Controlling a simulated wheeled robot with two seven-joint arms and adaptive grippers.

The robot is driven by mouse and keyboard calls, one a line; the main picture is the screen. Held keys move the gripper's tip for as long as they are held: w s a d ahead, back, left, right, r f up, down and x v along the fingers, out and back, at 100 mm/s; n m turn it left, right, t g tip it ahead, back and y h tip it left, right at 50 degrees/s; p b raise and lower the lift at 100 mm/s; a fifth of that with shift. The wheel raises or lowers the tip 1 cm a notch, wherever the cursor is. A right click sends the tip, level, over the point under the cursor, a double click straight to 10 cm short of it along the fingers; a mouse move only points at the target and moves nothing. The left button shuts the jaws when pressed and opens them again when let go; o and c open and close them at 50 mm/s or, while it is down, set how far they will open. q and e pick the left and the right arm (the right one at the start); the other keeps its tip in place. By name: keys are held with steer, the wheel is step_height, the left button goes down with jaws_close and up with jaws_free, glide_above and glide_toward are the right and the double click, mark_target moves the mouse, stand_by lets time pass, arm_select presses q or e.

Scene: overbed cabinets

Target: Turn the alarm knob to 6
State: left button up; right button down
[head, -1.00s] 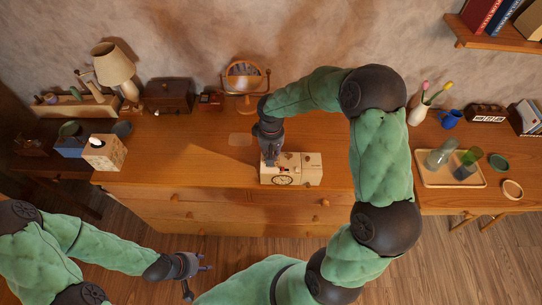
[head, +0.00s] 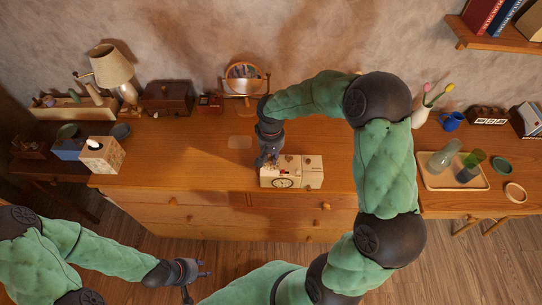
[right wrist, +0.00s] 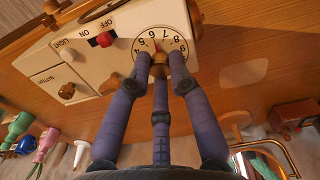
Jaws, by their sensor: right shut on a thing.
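The cream alarm clock box (head: 312,170) stands near the front edge of the dresser top, its round clock face (head: 284,183) toward the front. In the right wrist view the alarm dial (right wrist: 145,47) shows numbers around a small brown knob (right wrist: 159,62). My right gripper (head: 268,163) is over the left part of the box; in the wrist view its fingers (right wrist: 160,68) are closed around the knob. The fingers partly cover the dial, and I cannot tell the exact setting. My left gripper (head: 200,278) is open and empty, low in front of the dresser.
A round mirror (head: 243,79) and dark wooden box (head: 167,97) stand behind. A tray (head: 433,182) with glasses is at the right. The dresser top around the clock is clear.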

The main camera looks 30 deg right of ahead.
mark_target(271, 159)
steer(key=c, duration=1.1)
jaws_free()
steer(key=shift+r, duration=0.1)
step_height(271, 159, up, 12)
steer(key=shift+f, duration=0.1)
